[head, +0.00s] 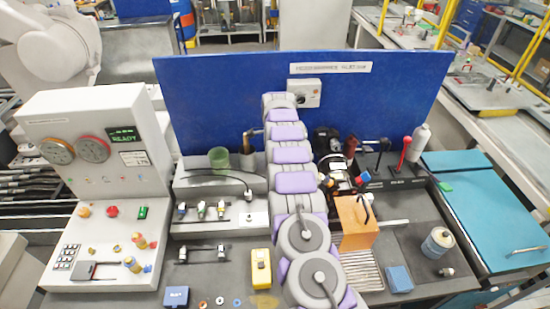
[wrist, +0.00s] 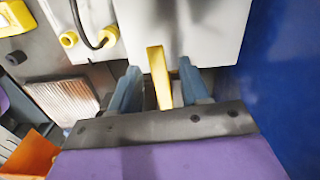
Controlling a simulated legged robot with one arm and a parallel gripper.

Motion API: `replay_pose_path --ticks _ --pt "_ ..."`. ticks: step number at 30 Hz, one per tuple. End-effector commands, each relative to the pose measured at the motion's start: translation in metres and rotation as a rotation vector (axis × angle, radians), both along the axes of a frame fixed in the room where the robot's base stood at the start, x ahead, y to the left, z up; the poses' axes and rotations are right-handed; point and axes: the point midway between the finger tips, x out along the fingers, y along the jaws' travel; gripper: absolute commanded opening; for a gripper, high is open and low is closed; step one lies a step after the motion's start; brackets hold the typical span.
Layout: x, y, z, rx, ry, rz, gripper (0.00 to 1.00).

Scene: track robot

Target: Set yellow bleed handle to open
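The yellow handle (wrist: 158,72) shows in the wrist view as a narrow upright bar in front of a white housing (wrist: 190,25). My gripper (wrist: 159,68) has its two blue-grey fingers apart, one on each side of the handle. Gaps show between the handle and both fingers, so it is not clasped. In the head view my purple and grey arm reaches away over the bench and hides the gripper tip and the yellow handle.
A blue panel (head: 210,100) stands behind the bench, with a pale switch box (head: 304,92) on it. A white console (head: 95,150) is at the left. An orange block (head: 357,222), a red-knobbed lever (head: 405,145) and a can (head: 438,242) are right of my arm.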

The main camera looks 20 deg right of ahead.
Motion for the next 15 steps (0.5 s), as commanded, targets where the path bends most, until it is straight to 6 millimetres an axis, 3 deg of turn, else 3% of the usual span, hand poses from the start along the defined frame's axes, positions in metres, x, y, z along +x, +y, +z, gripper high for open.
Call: replay_pose_path --ticks 8,15 --pt "0.000 0.000 0.003 0.000 0.001 0.000 0.46" --pt "0.001 0.000 0.039 -0.002 -0.004 0.000 0.46"
